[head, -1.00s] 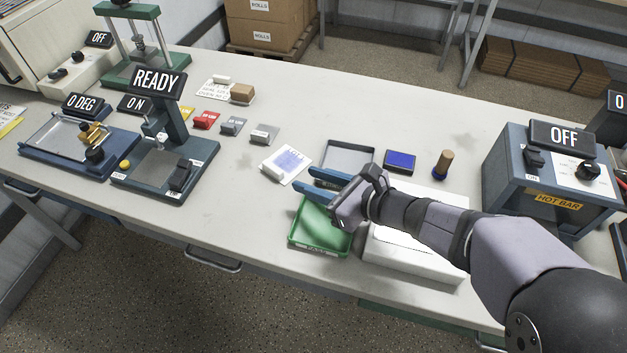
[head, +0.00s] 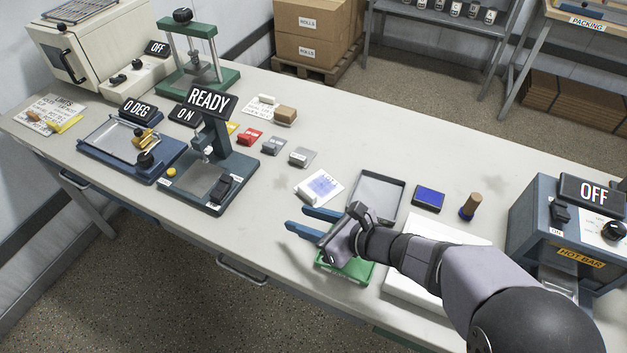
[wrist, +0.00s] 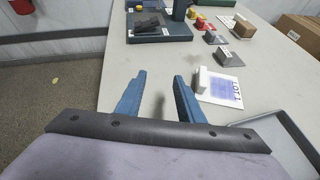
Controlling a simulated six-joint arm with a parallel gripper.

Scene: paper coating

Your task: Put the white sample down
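My gripper (head: 297,220) is open, its two blue fingers pointing left above the table; the wrist view shows bare tabletop between the fingertips (wrist: 160,77). No white sample is seen between them. A white block (wrist: 202,79) stands at the left edge of a white card with blue print (wrist: 222,91), marked LOT 1, just right of the fingers in the wrist view. In the head view the card (head: 322,187) lies beyond my fingers. I cannot tell whether this block is the white sample.
A green tray (head: 334,271) is partly hidden under my gripper. A grey tray (head: 379,195), a blue pad (head: 429,198) and a wooden-handled stamp (head: 470,207) stand behind my arm. The READY press (head: 218,175) is to the left. Bare tabletop lies between it and my fingers.

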